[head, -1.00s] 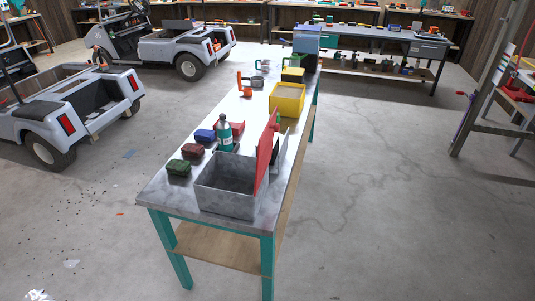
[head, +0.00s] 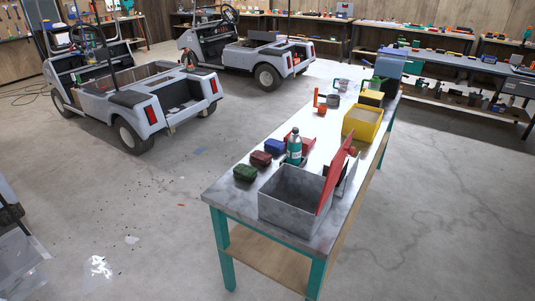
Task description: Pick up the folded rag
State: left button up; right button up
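I cannot make out a thing that is clearly a folded rag. Three small rounded items lie in a row on the left side of the long metal-topped table (head: 234,201): a green one (head: 244,173), a dark red one (head: 261,158) and a blue one (head: 274,146). They could be boxes or folded cloth; I cannot tell. A grey metal box (head: 290,200) with a raised red lid (head: 337,174) stands at the near end and may hide things inside or behind it. Neither of my grippers is in view.
A teal bottle (head: 294,148) stands behind the grey box, with a yellow bin (head: 362,122) farther along. Two carts, one nearer (head: 142,108) and one farther (head: 252,50), stand beyond open floor at left. Workbenches line the back. The floor right of the table is clear.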

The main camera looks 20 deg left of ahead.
aim_at(259, 156)
jog(key=i+j, duration=0.15)
jog(key=j, duration=0.3)
jog(key=i+j+u, duration=0.15)
jog(key=j, duration=0.3)
jog(key=i+j, duration=0.15)
jog(key=j, duration=0.25)
jog(key=i+j+u, duration=0.1)
jog(key=j, duration=0.35)
jog(key=i+j, duration=0.3)
jog(key=i+j+u, duration=0.15)
jog(key=j, duration=0.35)
